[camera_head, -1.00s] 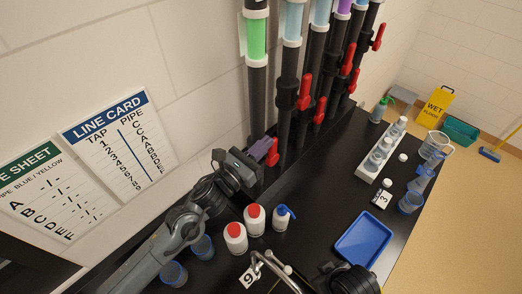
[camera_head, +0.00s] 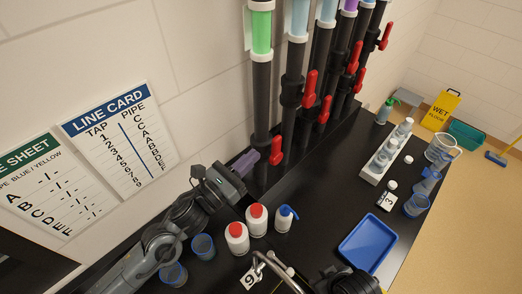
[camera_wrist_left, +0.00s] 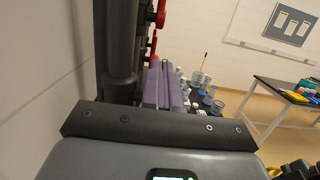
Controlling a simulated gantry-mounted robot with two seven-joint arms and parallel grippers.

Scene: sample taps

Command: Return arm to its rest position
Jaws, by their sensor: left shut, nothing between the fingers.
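My left arm comes in from the lower left in the head view. Its gripper (camera_head: 245,163), with purple fingers, is shut and empty, close to the left of the red tap handle (camera_head: 277,151) on the pipe with the green window (camera_head: 261,32). The wrist view shows the same purple fingers (camera_wrist_left: 164,85) together, beside a dark pipe (camera_wrist_left: 120,50). I cannot tell whether the fingers touch the handle. My right gripper is not in view; a dark part of my own body shows at the bottom edge.
Red-capped white bottles (camera_head: 237,238) and blue cups (camera_head: 203,247) stand below my left gripper. More pipes with red handles (camera_head: 309,88) rise to the right. A blue tray (camera_head: 367,242) and a white vial rack (camera_head: 387,153) sit on the black bench. Bare bench (camera_head: 330,190) lies between.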

